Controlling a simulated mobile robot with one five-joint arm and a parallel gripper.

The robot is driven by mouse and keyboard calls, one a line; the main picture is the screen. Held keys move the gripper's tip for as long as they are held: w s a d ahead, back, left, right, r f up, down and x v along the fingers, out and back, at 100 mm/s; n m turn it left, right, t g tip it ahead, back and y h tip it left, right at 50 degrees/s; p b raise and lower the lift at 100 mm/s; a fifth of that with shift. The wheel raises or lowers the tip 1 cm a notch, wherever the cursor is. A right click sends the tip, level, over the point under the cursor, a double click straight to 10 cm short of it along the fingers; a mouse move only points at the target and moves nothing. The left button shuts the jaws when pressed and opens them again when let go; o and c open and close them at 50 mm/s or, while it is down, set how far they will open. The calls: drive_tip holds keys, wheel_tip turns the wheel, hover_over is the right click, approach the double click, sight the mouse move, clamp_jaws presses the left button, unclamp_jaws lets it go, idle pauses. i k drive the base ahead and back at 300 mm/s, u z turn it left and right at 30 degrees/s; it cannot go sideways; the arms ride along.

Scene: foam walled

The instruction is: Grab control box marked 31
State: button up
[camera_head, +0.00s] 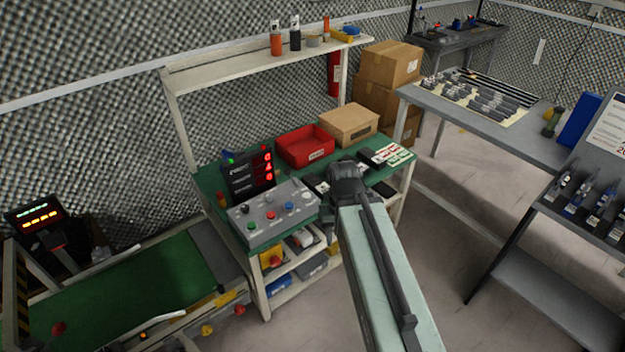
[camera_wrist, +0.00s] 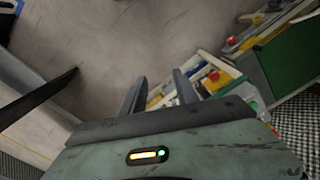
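A large grey control box (camera_head: 273,213) with coloured buttons lies at the front left of the green-topped workbench (camera_head: 208,181). Smaller boxes sit on the shelves below: a yellow one with a red button (camera_head: 271,259) and a pale one with a red part (camera_head: 301,239). No number 31 can be read on any of them. In the wrist view a red button (camera_wrist: 213,75) shows on the shelf unit, to the right of my gripper (camera_wrist: 159,88). My gripper's two fingers are apart with nothing visible held between them. In the head view my arm hides part of the bench.
On the bench stand a red bin (camera_head: 305,146), a cardboard box (camera_head: 348,125) and a red-digit display (camera_head: 249,176). A green conveyor (camera_head: 125,294) lies left, and a grey table (camera_head: 482,123) stands right. Bare floor (camera_head: 455,235) lies between bench and table.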

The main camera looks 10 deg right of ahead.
sight(318, 186)
drive_tip(key=i, duration=0.75)
drive_tip(key=u, duration=0.4)
drive_tip(key=k, duration=1.35)
drive_tip(key=u, duration=0.85)
drive_tip(key=i, duration=1.7)
drive_tip(key=z, duration=0.3)
